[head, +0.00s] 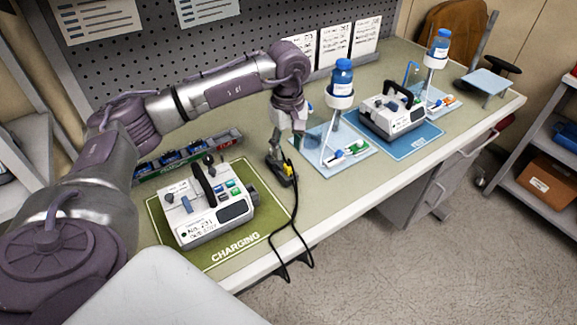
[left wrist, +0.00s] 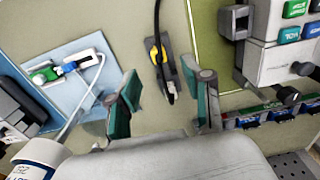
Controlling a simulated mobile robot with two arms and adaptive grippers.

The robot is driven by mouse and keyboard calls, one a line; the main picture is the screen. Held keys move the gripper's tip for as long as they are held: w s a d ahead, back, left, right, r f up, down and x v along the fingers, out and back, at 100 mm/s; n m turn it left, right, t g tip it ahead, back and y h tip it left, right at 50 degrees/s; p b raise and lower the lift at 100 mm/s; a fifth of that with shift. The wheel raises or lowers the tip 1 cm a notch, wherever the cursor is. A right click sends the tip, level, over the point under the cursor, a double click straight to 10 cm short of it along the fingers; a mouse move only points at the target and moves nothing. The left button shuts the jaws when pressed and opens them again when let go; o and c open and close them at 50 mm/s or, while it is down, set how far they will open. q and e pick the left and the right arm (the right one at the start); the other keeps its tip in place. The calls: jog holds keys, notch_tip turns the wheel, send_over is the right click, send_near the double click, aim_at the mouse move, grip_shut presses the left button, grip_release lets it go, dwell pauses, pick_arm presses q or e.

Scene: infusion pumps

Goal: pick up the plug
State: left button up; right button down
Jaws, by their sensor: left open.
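The plug (head: 287,170) is black and yellow with a black cable, and it lies on the bench top just right of the green charging mat. In the left wrist view the plug (left wrist: 161,65) lies ahead of the fingers, roughly in line with the gap between them. My left gripper (head: 286,146) points down just above the plug. Its teal-padded fingers (left wrist: 165,98) are spread, with nothing held between them. Whether the fingertips touch the plug cannot be told. My right gripper is out of view.
A white infusion pump (head: 207,215) sits on the green charging mat (head: 196,252). A stand with a blue-capped bottle (head: 341,80) rises close to the right of my gripper. A second pump (head: 392,116) stands on a blue mat. The cable (head: 295,225) hangs over the front edge.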

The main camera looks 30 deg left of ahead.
aim_at(288, 161)
pick_arm(q)
notch_tip(288, 161, down, 3)
jog(key=shift+f+p, duration=0.1)
jog(key=shift+p, duration=0.55)
notch_tip(288, 161, down, 3)
jog(key=shift+r+p, duration=0.15)
jog(key=shift+p, duration=0.3)
jog(key=shift+f, duration=0.55)
jog(key=shift+d, duration=0.1)
jog(key=c, duration=0.5)
grip_shut()
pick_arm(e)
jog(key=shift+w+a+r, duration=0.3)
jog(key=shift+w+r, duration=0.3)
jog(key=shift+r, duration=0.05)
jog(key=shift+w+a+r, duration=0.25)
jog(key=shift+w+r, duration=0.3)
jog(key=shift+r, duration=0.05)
